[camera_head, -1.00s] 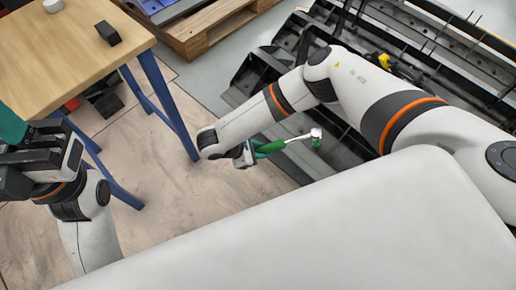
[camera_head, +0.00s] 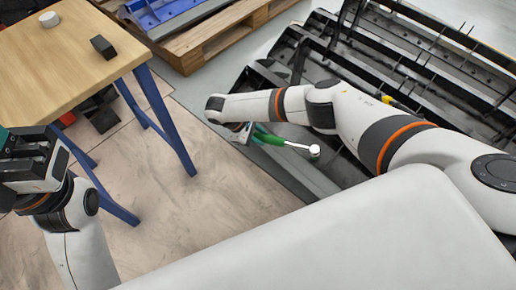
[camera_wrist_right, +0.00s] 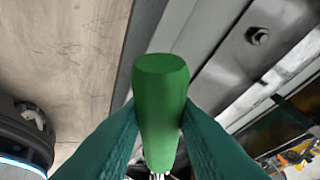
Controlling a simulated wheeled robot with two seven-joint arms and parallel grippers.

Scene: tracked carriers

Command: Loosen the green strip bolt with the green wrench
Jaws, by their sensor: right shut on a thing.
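The green wrench has a green handle (camera_head: 270,139) and a bright metal shank ending in a round head (camera_head: 314,151). My right gripper (camera_head: 246,132) is shut on the handle, over the near edge of the dark tracked carrier. In the right wrist view the handle (camera_wrist_right: 160,95) stands between the teal fingers (camera_wrist_right: 158,140). I cannot make out the green strip bolt in the current views.
The dark carrier (camera_head: 285,72) with ribs and thin rods fills the right. A yellow piece (camera_head: 387,99) shows behind my right arm. A wooden table (camera_head: 75,65) with blue legs bears a black block (camera_head: 103,46) and a white disc (camera_head: 48,19). A pallet (camera_head: 200,45) stands behind.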

